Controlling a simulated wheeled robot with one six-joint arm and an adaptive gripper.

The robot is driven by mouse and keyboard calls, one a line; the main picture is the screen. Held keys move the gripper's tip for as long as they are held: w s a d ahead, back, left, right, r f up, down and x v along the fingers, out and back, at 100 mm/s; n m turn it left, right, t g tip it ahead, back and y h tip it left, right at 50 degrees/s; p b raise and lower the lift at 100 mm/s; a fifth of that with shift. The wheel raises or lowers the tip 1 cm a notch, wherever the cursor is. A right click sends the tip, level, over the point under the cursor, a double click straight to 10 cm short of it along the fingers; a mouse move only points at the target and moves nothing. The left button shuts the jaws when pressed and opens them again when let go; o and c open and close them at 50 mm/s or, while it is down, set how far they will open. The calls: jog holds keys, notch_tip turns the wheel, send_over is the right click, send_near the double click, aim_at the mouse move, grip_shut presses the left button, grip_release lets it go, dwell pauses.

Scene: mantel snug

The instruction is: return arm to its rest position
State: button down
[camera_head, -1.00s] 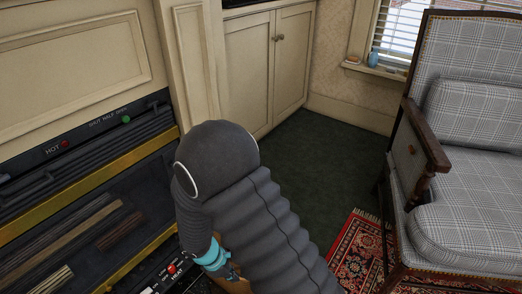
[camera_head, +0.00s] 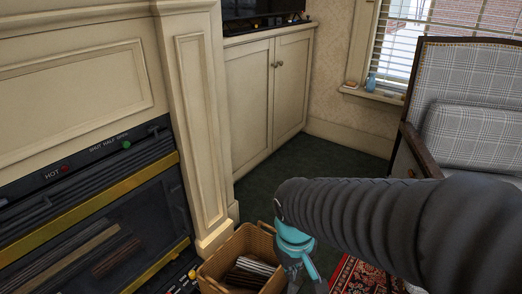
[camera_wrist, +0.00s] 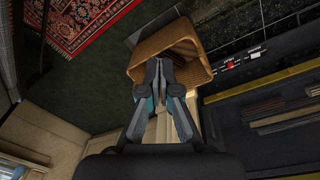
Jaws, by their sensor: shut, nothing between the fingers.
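My gripper (camera_head: 307,284) hangs at the end of my dark ribbed arm in the head view, with a teal wrist part above it. It is beside the right side of the wicker basket (camera_head: 210,270), and its tips are partly cut off by the lower edge. In the wrist view my gripper (camera_wrist: 160,62) has its fingers together with nothing between them. They overlap the wicker basket (camera_wrist: 195,32) in that picture. I cannot tell whether they touch it.
A fireplace with a heater (camera_head: 95,225) stands at the left. A cream cabinet (camera_head: 262,100) is behind the basket. A checked armchair (camera_head: 470,85) stands at the right, behind my arm. A red patterned rug (camera_head: 352,277) lies below. Dark carpet (camera_head: 345,160) is clear between cabinet and chair.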

jog(key=s+d+r+m+t, duration=0.4)
jog(key=d+r, duration=0.5)
jog(key=r, duration=0.2)
jog(key=shift+s+m+t, duration=0.3)
jog(key=shift+s, duration=0.05)
